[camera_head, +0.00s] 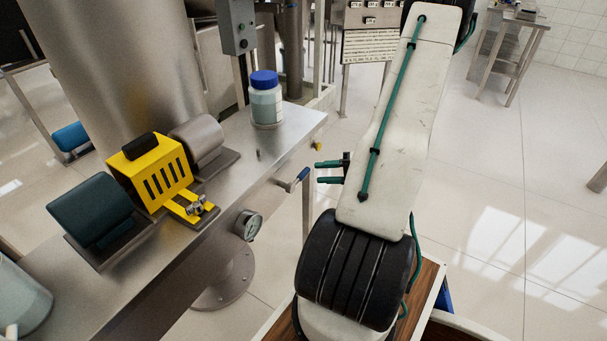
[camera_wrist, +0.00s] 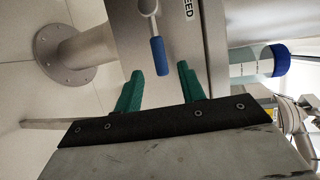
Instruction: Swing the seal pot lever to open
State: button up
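A lever with a blue grip (camera_head: 302,175) sticks out from the front edge of the steel bench. In the wrist view its blue grip (camera_wrist: 157,57) hangs from a metal stem, beside a label of which "EED" is readable. No seal pot label is readable, so I cannot tell whether this is the seal pot lever. My gripper (camera_head: 318,172) has green fingers, spread apart and empty, just right of the blue grip. In the wrist view the tip of the grip lines up with the gap between the fingertips (camera_wrist: 160,69). The grip does not look clasped.
The steel bench (camera_head: 285,150) carries a jar with a blue lid (camera_head: 265,98) and a yellow-guarded motor unit (camera_head: 152,172). A round gauge (camera_head: 249,225) is on the bench front, left of the lever. The tiled floor (camera_head: 490,190) to the right is open.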

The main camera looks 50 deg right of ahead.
aim_at(307, 174)
jog(key=x, duration=0.6)
jog(key=shift+w+a, duration=0.2)
jog(key=shift+w, duration=0.05)
grip_shut()
